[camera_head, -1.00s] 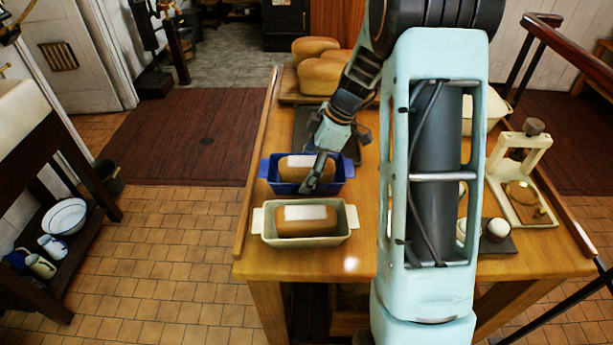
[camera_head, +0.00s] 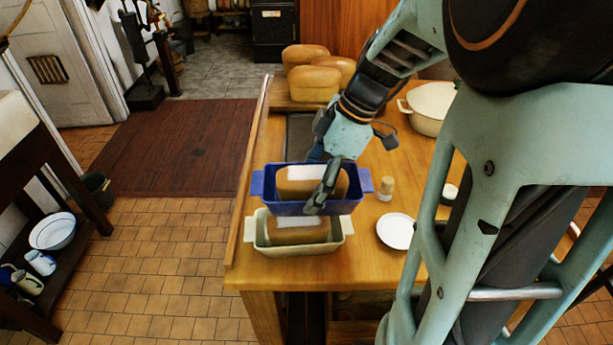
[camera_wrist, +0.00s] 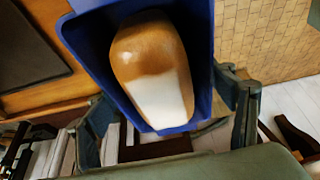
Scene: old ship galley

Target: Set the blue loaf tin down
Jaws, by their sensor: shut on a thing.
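The blue loaf tin (camera_head: 290,208) holds a brown loaf with a white patch (camera_head: 318,181). My gripper (camera_head: 325,180) is shut on the tin. In the head view the tin appears raised and overlaps the back of the cream loaf tin (camera_head: 297,249); the exact height of the gap is hard to tell. In the wrist view the blue tin (camera_wrist: 84,42) fills the middle, between my gripper's fingers (camera_wrist: 170,118), with the loaf (camera_wrist: 150,60) inside. The cream tin stands on the wooden table and also holds a loaf, partly hidden by the blue tin.
A dark flat mat (camera_head: 300,135) lies behind the blue tin, with several loaves (camera_head: 315,84) on a board beyond. A small shaker (camera_head: 386,188), a white saucer (camera_head: 396,231) and a cream pot (camera_head: 430,106) stand to the right. The table's left edge has a raised rail (camera_head: 247,180).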

